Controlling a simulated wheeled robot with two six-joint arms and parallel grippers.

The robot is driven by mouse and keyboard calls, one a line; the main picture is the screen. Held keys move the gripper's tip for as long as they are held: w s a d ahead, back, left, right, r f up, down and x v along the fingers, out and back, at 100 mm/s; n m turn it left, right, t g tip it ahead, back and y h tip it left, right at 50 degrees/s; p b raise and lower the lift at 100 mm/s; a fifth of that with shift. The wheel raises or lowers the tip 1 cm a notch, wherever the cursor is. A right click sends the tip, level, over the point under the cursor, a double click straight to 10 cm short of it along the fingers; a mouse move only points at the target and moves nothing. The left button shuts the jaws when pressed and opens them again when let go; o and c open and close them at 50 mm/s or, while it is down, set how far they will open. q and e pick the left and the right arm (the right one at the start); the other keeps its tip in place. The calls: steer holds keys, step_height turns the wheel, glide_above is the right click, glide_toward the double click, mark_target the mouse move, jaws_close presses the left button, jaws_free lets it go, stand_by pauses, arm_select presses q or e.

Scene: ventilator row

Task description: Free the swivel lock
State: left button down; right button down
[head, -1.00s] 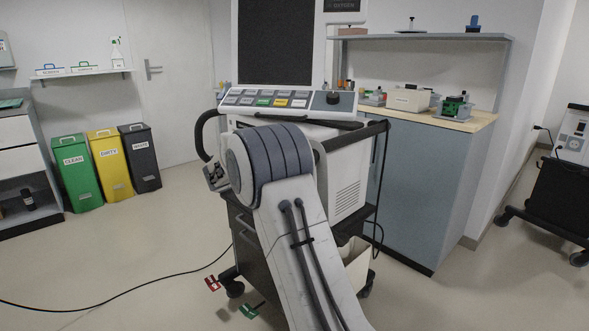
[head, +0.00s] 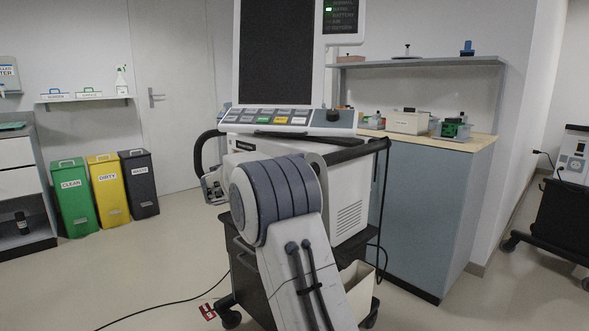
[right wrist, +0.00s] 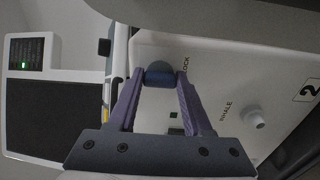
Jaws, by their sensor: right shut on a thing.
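In the right wrist view, a blue-grey knob (right wrist: 159,80), which looks like the swivel lock, sits on the white ventilator panel (right wrist: 215,75) beside the word LOCK. My right gripper (right wrist: 161,72) is shut on it, with one purple finger on each side. In the head view the white ventilator (head: 348,190) stands on its dark cart, with my arm in front covering part of it. The knob and my right gripper's fingertips cannot be made out there. My left gripper is in neither view.
A round port (right wrist: 255,119) marked INHALE sticks out near the knob. The ventilator screen (head: 276,50) is dark; its side panel (head: 342,17) shows a green light. A red pedal (head: 207,312) and a cable lie low left. A blue-grey cabinet (head: 430,215) stands right, bins left.

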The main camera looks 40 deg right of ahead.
steer(key=shift+c, duration=1.6)
jaws_free()
steer(key=s+a+p, duration=0.1)
steer(key=a, duration=0.9)
steer(key=shift+a+p, duration=0.2)
steer(key=shift+p, duration=0.15)
steer(key=shift+f, duration=0.1)
